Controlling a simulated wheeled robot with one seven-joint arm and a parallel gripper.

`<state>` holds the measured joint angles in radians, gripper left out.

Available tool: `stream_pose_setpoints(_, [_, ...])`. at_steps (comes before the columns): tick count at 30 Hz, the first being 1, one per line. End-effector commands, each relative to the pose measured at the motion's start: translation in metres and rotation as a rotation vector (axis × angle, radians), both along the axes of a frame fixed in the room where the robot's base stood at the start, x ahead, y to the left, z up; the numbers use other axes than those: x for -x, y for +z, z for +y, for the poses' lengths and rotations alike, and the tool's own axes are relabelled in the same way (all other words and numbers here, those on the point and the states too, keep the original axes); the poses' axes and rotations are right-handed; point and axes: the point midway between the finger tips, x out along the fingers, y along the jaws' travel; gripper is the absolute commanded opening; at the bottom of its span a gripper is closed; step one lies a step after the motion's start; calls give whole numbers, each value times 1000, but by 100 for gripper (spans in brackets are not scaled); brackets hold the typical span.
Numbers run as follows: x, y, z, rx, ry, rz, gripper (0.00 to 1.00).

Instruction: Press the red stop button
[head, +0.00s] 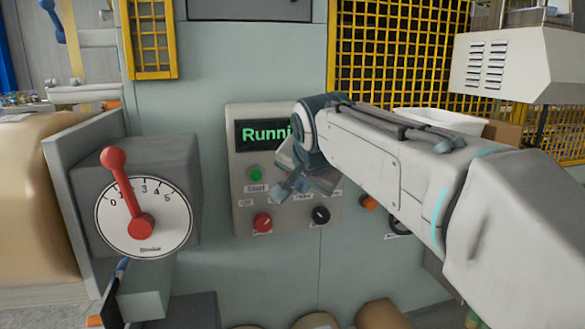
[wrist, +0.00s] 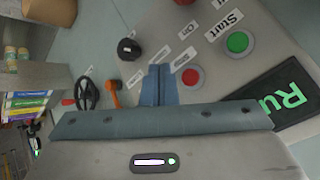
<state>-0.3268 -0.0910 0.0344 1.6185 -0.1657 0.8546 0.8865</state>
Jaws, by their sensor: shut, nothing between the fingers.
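The red stop button (wrist: 190,76) shows in the wrist view as a round red cap in a pale ring on the grey panel, below the green Start button (wrist: 237,41). My gripper (wrist: 161,70) is shut and empty, its two fingertips together just left of the red button in that view, over the panel's labels. Whether the tips touch the panel cannot be told. In the head view my gripper (head: 283,191) is in front of the panel, right of and below the green button (head: 255,173). My gripper and arm hide the stop button there.
The display (head: 262,133) shows green "Runni", the rest hidden by my arm. A red knob (head: 263,222), a black knob (head: 320,215) and an orange control (head: 368,203) are close by. A dial box with a red lever (head: 115,160) juts out at the left.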

Motion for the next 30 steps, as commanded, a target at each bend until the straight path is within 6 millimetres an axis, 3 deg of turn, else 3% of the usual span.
stream_pose_setpoints(6, [-28, 2, 8, 0, 0, 1, 0])
stream_pose_setpoints(12, [-42, 1, 12, 0, 0, 0, 0])
stream_pose_setpoints(30, [-46, 0, 13, 0, 0, -1, 0])
